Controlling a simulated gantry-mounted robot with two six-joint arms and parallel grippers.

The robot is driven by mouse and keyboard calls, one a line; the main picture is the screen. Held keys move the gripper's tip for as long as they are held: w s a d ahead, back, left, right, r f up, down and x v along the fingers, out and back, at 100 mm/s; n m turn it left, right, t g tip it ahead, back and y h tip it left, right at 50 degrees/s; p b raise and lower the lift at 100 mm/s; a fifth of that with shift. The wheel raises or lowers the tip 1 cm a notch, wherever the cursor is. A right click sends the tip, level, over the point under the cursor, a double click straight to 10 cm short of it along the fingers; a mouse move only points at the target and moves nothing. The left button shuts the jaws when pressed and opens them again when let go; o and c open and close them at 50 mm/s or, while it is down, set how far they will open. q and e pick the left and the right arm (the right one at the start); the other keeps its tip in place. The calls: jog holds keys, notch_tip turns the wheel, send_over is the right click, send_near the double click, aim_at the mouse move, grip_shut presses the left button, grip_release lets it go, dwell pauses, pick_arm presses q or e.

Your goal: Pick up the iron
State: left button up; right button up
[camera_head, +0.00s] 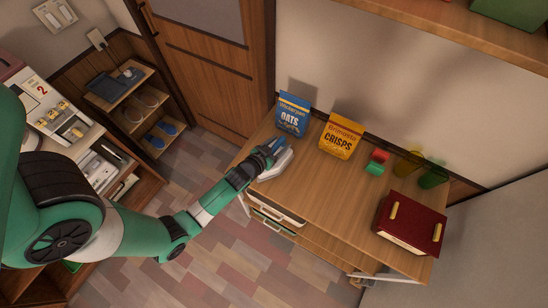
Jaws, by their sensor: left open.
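A pale iron (280,166) sits on the left end of the wooden table (312,185), close to its front left edge. My left arm reaches in from the left. Its gripper (265,157) is open and right at the iron, covering part of it. Small blue parts show where gripper and iron meet, and I cannot tell which of the two they belong to. I cannot tell whether the fingers touch the iron. My right gripper is out of view.
An oats bag (292,114) and a crisps bag (341,136) stand behind the iron. Red and green blocks (377,162), a yellow cup (408,162), a green cup (433,177) and a dark red box (411,223) are farther right. A drawer (277,211) below is partly open. The table's middle is clear.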

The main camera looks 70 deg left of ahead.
pick_arm(q)
grip_shut()
dwell(1.2)
jog(key=shift+r, duration=0.1)
